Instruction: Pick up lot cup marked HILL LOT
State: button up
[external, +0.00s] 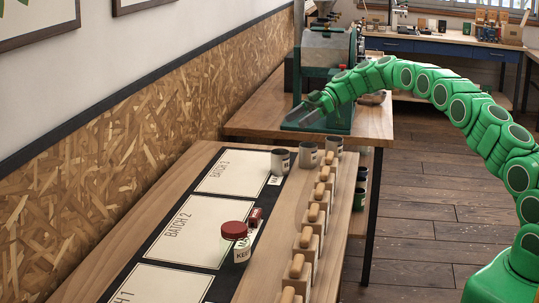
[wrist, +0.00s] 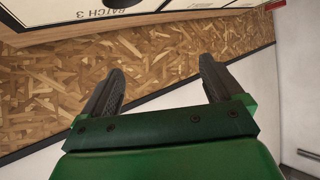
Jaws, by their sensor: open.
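Three grey cups stand in a row at the far end of the near table in the external view: a left cup (external: 280,162), a middle cup (external: 307,156) and a right cup (external: 334,147). Their labels are too small or turned away for me to read, so I cannot tell which is marked HILL LOT. My gripper (external: 301,114) is beyond and above the cups, in front of the green machine. In the wrist view my gripper (wrist: 158,77) is open, with nothing between its fingers.
A red-lidded jar (external: 235,246) and a small red object (external: 256,216) stand by the BATCH 2 panel (external: 185,232). Several wooden-handled blocks (external: 306,242) line the table's right side. The BATCH 3 panel (external: 228,172) is clear. A chipboard wall (external: 130,150) bounds the left.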

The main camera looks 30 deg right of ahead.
jog(key=shift+w+f+n, duration=0.5)
jog(key=shift+w+f, duration=0.5)
jog(key=shift+w, duration=0.1)
send_near(272, 157)
jog(key=shift+w+f+y, duration=0.1)
jog(key=shift+f+y, duration=0.2)
jog(key=shift+f, duration=0.15)
jog(key=shift+x, duration=2.55)
jog(key=c, duration=1.2)
